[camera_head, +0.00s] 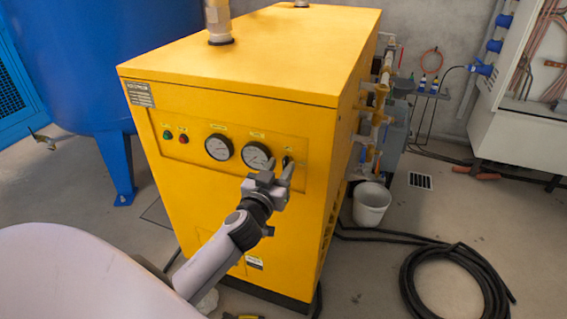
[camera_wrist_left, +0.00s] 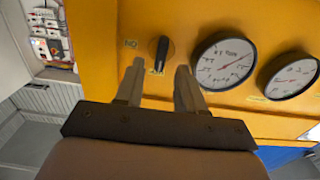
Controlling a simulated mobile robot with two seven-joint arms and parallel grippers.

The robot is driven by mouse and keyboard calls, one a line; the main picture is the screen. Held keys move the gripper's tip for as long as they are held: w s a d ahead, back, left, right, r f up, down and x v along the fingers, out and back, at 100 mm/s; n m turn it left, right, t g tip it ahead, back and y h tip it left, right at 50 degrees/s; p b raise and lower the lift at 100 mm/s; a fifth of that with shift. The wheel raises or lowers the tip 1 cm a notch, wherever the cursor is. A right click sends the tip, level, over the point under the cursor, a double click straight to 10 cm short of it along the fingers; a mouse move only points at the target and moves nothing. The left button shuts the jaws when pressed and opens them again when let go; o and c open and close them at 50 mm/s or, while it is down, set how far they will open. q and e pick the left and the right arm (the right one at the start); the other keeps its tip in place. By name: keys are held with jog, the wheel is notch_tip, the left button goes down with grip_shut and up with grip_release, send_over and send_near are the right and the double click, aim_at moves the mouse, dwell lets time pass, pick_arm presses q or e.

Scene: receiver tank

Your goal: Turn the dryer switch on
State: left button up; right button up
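The yellow dryer (camera_head: 210,80) stands in the middle of the head view, with a control panel on its front face. The dryer switch (camera_wrist_left: 161,52) is a small black rotary knob beside a round gauge. In the upside-down wrist view its handle lies nearly upright, in line with one label, with another label to its left. My left gripper (camera_head: 279,165) is at the panel's right end, partly hiding the switch. In the wrist view its two fingers (camera_wrist_left: 160,66) are apart and empty, with the knob between and just beyond their tips. Contact cannot be told. My right gripper is not in view.
Two round gauges (camera_head: 219,147) and green and red buttons (camera_head: 167,135) sit left of the switch. Pipes and valves (camera_head: 376,110) stick out of the dryer's right side. A white bucket (camera_head: 371,204) and a coiled black hose (camera_head: 455,275) are on the floor to the right.

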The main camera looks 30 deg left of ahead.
aim_at(285, 164)
pick_arm(q)
jog(key=shift+x, duration=1.2)
jog(key=shift+c, duration=0.3)
grip_shut()
